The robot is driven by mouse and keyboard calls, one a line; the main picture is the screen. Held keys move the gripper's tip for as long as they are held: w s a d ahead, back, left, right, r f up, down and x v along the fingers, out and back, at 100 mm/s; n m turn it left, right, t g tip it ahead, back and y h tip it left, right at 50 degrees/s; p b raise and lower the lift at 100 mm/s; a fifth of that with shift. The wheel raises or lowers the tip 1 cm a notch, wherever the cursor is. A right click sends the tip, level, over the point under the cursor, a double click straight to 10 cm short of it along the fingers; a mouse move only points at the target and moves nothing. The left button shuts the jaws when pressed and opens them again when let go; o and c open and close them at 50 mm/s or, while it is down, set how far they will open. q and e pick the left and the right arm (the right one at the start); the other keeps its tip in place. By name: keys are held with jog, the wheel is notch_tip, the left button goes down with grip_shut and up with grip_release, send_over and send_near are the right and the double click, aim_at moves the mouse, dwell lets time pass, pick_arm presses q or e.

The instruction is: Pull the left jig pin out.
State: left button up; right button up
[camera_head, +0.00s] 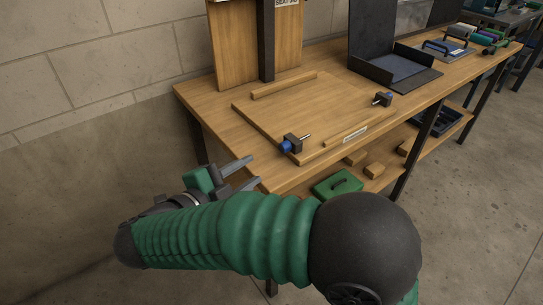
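A wooden jig board (275,122) lies on the workbench. At its near left corner, the left jig pin (288,146) has a blue knob in a black block, and its metal rod points to the right. My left gripper is out of view.
Wooden strips (284,85) lie on the board. An upright wooden panel (233,45) stands behind it. A black tray (400,70) is at the back right. A green box (338,184) and wooden blocks (374,170) sit on the lower shelf. Bare floor lies left of the bench.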

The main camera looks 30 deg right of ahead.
aim_at(281, 149)
jog(key=b+x, duration=0.1)
jog(key=x, duration=0.5)
jog(key=b+x, duration=0.2)
jog(key=x, duration=0.3)
jog(key=shift+w+d+f+b, duration=0.2)
jog(key=shift+w+f+b, duration=0.1)
jog(key=shift+w, duration=0.05)
jog(key=shift+w+d, duration=0.2)
jog(key=shift+d, duration=0.25)
jog(key=shift+a, duration=0.15)
jog(key=shift+c, duration=0.6)
grip_shut()
